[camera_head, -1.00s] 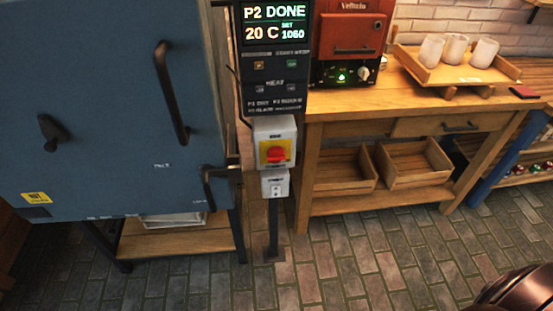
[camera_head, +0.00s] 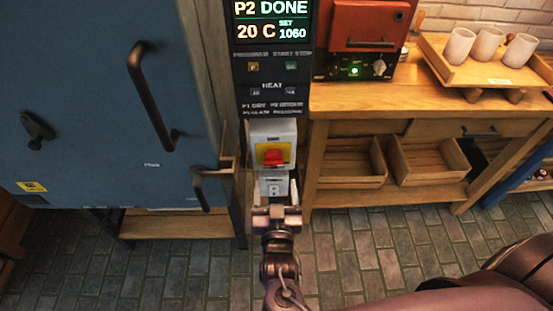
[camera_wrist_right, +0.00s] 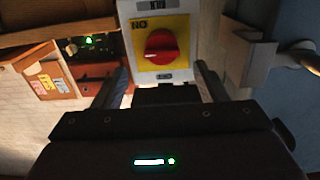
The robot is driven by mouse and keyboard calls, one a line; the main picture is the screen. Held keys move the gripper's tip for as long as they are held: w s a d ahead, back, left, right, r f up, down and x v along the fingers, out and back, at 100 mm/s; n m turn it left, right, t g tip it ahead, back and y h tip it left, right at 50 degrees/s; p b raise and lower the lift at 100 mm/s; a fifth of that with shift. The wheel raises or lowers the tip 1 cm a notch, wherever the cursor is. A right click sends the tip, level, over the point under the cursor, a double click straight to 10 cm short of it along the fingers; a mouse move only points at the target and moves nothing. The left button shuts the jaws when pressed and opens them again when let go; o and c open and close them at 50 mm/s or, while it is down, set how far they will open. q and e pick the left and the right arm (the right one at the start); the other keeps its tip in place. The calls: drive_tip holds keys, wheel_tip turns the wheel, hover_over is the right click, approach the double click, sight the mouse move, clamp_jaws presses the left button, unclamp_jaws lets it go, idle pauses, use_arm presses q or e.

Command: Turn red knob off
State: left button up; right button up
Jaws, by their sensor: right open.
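The red knob (camera_head: 273,157) sits on a yellow plate in a white switch box (camera_head: 286,134), below the dark control panel. In the right wrist view the red knob (camera_wrist_right: 161,46) is centred just beyond the fingers, its grip bar roughly level. My right gripper (camera_head: 271,193) is in front of and just below the switch box. In the right wrist view its two fingers (camera_wrist_right: 161,80) are apart, with nothing between them. I cannot tell any contact with the box. My left gripper is not in view.
The blue kiln door (camera_head: 90,110) with dark handles (camera_head: 152,100) is close on the left. A wooden bench (camera_head: 430,98) on the right holds a red small oven (camera_head: 366,35) and a tray of cups (camera_head: 484,70). The panel (camera_head: 270,75) reads "P2 DONE", 20 C.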

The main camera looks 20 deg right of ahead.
sight(274, 160)
drive_tip(key=x, duration=0.7)
drive_tip(key=shift+p, duration=0.45)
drive_tip(key=shift+w+f, duration=0.1)
drive_tip(key=shift+w, duration=0.05)
drive_tip(key=c, duration=1)
